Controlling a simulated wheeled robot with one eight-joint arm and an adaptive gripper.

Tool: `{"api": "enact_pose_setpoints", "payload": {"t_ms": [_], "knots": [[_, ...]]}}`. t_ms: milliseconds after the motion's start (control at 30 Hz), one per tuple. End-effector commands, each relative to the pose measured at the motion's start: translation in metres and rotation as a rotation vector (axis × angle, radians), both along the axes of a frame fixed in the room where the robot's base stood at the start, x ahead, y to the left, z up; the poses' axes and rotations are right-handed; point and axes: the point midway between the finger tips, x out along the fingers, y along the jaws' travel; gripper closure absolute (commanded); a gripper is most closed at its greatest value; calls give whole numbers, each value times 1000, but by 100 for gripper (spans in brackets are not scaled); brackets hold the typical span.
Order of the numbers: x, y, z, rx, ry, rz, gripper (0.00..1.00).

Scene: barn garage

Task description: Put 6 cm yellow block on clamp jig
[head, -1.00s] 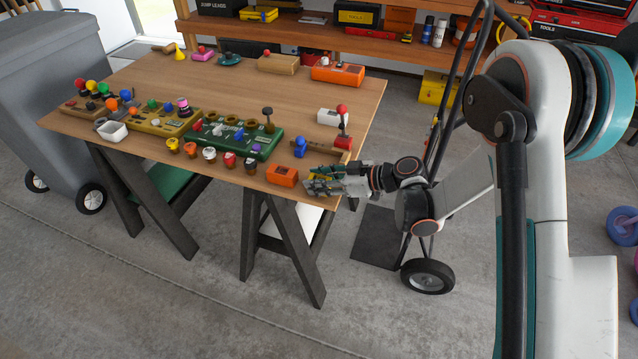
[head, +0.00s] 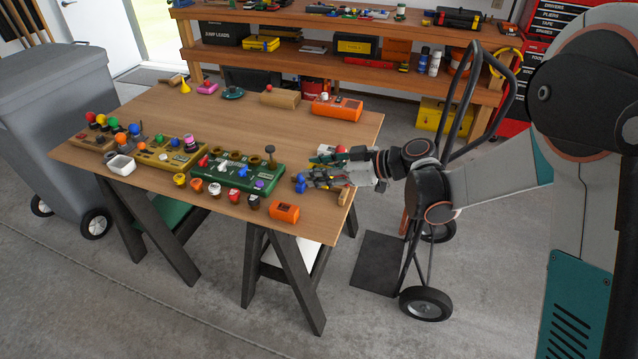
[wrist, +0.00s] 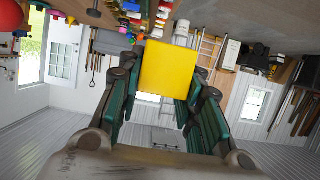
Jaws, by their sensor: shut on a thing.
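The yellow block (wrist: 167,68) is held between the two green-padded fingers of my gripper in the wrist view. In the head view my gripper (head: 318,172) is at the right end of the wooden table, and the block cannot be made out there. A wooden piece (head: 344,196) with a blue knob (head: 300,183) near its left end, which looks like the clamp jig, lies at the table's right front. My gripper is over it in the picture and hides its middle. Whether the block touches it cannot be told.
An orange box (head: 285,211) sits at the front edge, left of the wooden piece. A green holder (head: 262,178) with several knobs stands further left. Behind my gripper a red-knobbed white box is mostly hidden. The table's middle (head: 240,125) is clear.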

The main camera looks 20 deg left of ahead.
Motion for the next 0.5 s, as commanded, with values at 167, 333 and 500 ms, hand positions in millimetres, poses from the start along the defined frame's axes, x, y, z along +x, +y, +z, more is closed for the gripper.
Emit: {"api": "enact_pose_setpoints", "payload": {"t_ms": [167, 333, 500], "knots": [[0, 0, 22, 0, 0, 0, 90], [1, -3, 28, 0, 0, -9, 90], [14, -37, 28, 0, 0, -129, 90]]}}
